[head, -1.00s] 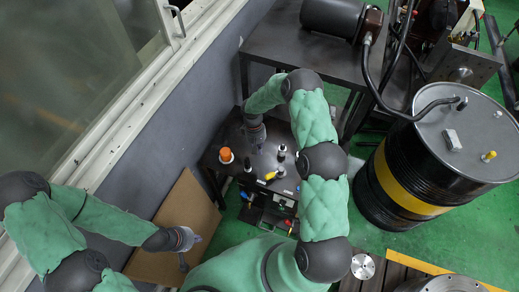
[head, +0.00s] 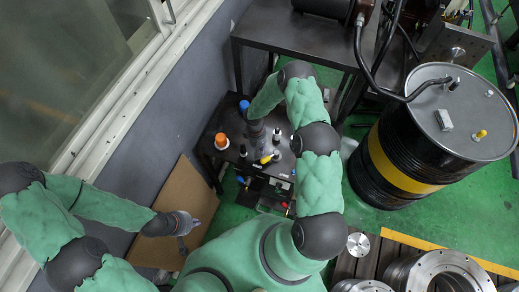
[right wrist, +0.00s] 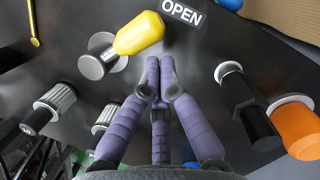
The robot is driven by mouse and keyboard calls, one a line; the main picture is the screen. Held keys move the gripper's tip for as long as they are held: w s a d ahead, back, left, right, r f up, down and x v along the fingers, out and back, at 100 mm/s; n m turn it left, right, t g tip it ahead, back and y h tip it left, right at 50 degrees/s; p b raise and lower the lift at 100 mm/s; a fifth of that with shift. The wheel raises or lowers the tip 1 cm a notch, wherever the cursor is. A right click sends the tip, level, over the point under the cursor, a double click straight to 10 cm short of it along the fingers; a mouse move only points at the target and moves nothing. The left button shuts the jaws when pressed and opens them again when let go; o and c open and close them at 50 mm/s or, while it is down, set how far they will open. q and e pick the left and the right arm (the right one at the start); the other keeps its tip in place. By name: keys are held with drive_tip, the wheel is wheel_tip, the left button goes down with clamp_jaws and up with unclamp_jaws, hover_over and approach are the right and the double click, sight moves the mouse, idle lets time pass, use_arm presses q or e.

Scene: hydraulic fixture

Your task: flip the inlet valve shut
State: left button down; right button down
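The valve with a yellow handle (right wrist: 139,35) and grey metal hub (right wrist: 100,58) is on the dark panel in the right wrist view, beside a white OPEN label (right wrist: 183,12). Its handle points up and right towards the label. It also shows in the head view (head: 266,158). My right gripper (right wrist: 160,66) has its purple fingertips together with nothing visible between them, just below and right of the yellow handle. I see no clear contact. In the head view my right gripper (head: 257,146) is over the fixture. My left gripper (head: 186,222) is far from it, its fingers too small to judge.
An orange knob (right wrist: 298,130) and a black knob (right wrist: 252,115) stand right of my right gripper. Ribbed metal fittings (right wrist: 55,103) stand to its left. A blue knob (head: 244,105) is at the fixture's back. A black drum (head: 400,160) stands at the right.

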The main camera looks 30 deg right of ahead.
sight(264, 161)
drive_tip(key=shift+s+a+n+b, duration=0.1)
drive_tip(key=shift+s+n+b, duration=0.1)
drive_tip(key=shift+n+b, duration=0.15)
drive_tip(key=shift+s+a+n+b, duration=0.15)
drive_tip(key=shift+s+n+b, duration=0.2)
drive_tip(key=shift+n+b, duration=0.15)
drive_tip(key=shift+s+a+f+n+h+b, duration=0.15)
drive_tip(key=shift+s+n+h+b, duration=0.35)
drive_tip(key=shift+n+b, duration=0.45)
drive_tip(key=s+n+b, duration=0.2)
drive_tip(key=n+b, duration=0.1)
drive_tip(key=shift+s+n+t, duration=0.2)
drive_tip(key=shift+n+t, duration=0.1)
drive_tip(key=s+n+b, duration=0.1)
drive_tip(key=n+b, duration=0.1)
drive_tip(key=s+d+n+h+b, duration=0.1)
drive_tip(key=n+b, duration=0.1)
drive_tip(key=shift+s+t, duration=0.4)
drive_tip(key=shift+s+d+n+t+b, duration=0.15)
drive_tip(key=shift+s+d+n+b, duration=0.25)
drive_tip(key=shift+n, duration=0.35)
drive_tip(key=shift+s+d+n+t+b, duration=0.15)
drive_tip(key=shift+s+n+b, duration=0.1)
drive_tip(key=shift+n+b, duration=0.35)
drive_tip(key=shift+s+d+n+t+b, duration=0.1)
drive_tip(key=shift+s+d+n+b, duration=0.2)
drive_tip(key=shift+n, duration=0.55)
drive_tip(key=shift+r, duration=0.2)
drive_tip(key=shift+a, duration=0.1)
